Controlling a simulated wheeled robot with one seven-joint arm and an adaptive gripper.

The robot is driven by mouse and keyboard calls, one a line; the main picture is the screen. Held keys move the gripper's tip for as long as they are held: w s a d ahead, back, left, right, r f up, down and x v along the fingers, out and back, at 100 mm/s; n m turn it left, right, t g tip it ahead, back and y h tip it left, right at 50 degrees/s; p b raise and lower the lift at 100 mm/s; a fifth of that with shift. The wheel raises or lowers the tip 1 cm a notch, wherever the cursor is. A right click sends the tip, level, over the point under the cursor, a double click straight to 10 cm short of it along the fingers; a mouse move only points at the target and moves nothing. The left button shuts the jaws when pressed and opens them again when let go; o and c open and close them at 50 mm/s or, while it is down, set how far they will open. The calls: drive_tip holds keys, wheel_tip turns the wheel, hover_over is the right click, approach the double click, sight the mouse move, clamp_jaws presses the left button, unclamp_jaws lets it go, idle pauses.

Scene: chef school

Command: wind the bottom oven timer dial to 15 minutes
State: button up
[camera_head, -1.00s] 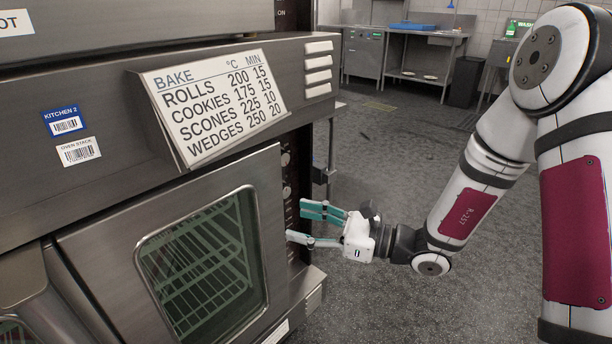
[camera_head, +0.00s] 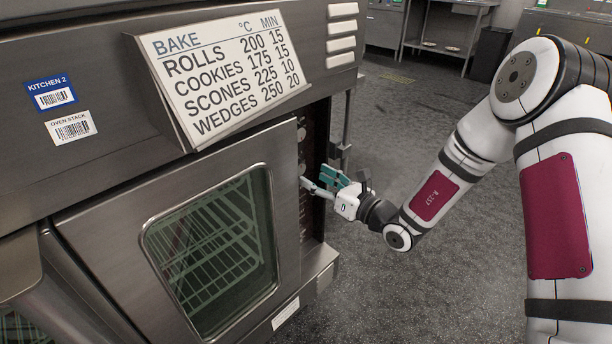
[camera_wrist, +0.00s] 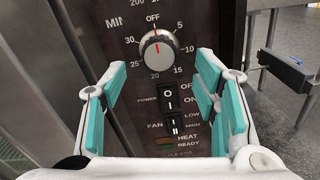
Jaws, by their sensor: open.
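The timer dial (camera_wrist: 158,50) is a round silver knob with a red pointer line, in the upper middle of the wrist view. Its printed scale runs from OFF at the top through 5, 10, 15, 20, 25 and 30. The red line points up, close to OFF. My gripper (camera_wrist: 165,105) is open, its teal-padded fingers spread to the left and right below the dial, with nothing between them. In the head view my gripper (camera_head: 325,182) is at the oven's right-hand control strip, beside the oven door (camera_head: 110,215). The dial is hard to make out there.
Below the dial are a power switch (camera_wrist: 169,97) and a fan switch (camera_wrist: 173,124). Part of another scale shows above. A bake chart (camera_head: 222,70) slants out above the door. Open floor (camera_head: 420,290) lies to the right.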

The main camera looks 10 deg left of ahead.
sight(301, 169)
drive_tip(key=shift+b+x, duration=0.45)
drive_tip(key=shift+x, duration=1.85)
drive_tip(key=c, duration=1.2)
